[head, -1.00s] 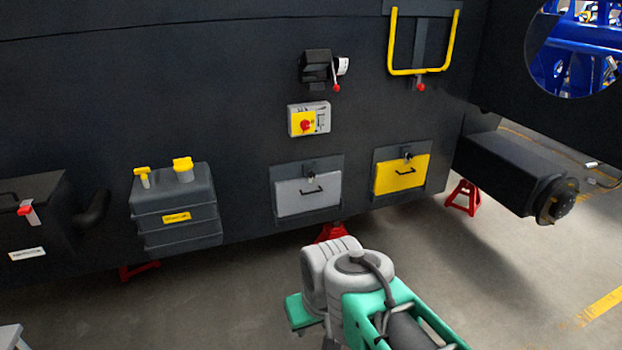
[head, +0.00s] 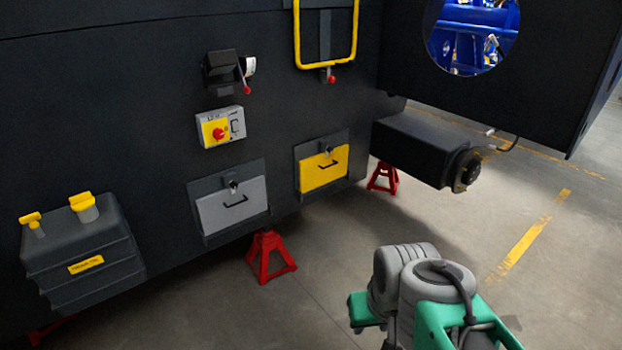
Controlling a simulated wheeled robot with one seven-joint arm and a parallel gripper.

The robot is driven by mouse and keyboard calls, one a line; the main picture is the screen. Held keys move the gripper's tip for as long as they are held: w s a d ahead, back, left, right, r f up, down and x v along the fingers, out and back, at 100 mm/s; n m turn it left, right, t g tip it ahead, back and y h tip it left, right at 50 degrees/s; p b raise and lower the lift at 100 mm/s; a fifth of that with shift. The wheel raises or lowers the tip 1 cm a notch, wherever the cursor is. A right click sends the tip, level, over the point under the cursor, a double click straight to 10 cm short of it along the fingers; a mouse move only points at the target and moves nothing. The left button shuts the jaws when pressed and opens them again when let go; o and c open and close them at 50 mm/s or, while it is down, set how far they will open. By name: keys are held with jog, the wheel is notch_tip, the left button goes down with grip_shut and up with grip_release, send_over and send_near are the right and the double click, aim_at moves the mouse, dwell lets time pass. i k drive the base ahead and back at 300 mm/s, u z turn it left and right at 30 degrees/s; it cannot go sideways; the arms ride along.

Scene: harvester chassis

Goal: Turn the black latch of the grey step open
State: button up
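The grey step (head: 232,211) is a folded-up grey panel with a dark handle, set in a dark frame low on the chassis wall, left of the picture's middle. Its small black latch (head: 233,185) sits at the top middle of the panel, on the frame. The latch's exact angle is too small to tell. My arm shows at the lower right, in grey and green, well apart from the step. My gripper is not visible in the head view.
A similar yellow step (head: 323,170) with its own latch is just right of the grey one. A red stand (head: 269,257) is on the floor below. A dark tank (head: 80,250) with yellow caps juts out at left. A dark beam (head: 425,148) sticks out at right. The floor in front is clear.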

aim_at(233, 185)
jog(key=z, duration=0.3)
jog(key=i, duration=2.55)
jog(key=u, duration=4.1)
